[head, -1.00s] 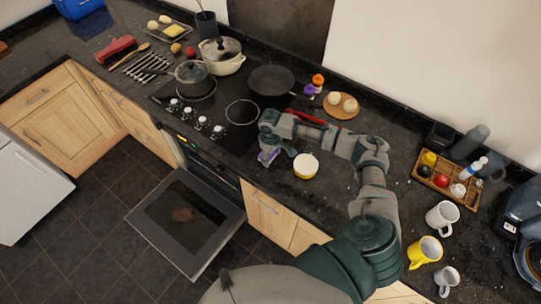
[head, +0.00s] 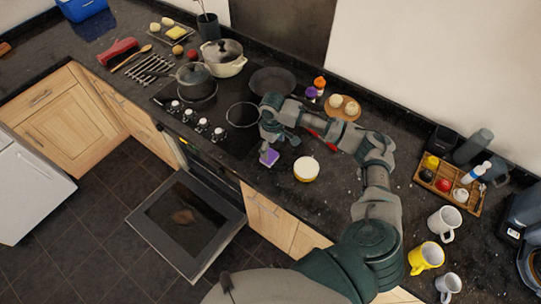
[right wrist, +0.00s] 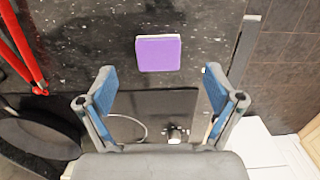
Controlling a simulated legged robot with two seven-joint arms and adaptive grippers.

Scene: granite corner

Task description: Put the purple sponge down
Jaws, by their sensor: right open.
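The purple sponge (head: 269,157) lies on the dark granite counter near its front edge, just right of the hob. It also shows in the right wrist view (right wrist: 158,54), purple side up with a pale edge. My right gripper (head: 277,139) is open and empty, a little behind and above the sponge. In the right wrist view its two blue-padded fingers (right wrist: 160,76) are spread wide, with the sponge beyond their tips and clear of both. My left gripper is not in view.
A yellow-and-white round container (head: 306,169) stands right of the sponge. A red-handled item (right wrist: 18,45) lies behind, partly hidden by my arm in the head view. A black pan (head: 272,80) is on the hob. The oven door (head: 187,222) hangs open below.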

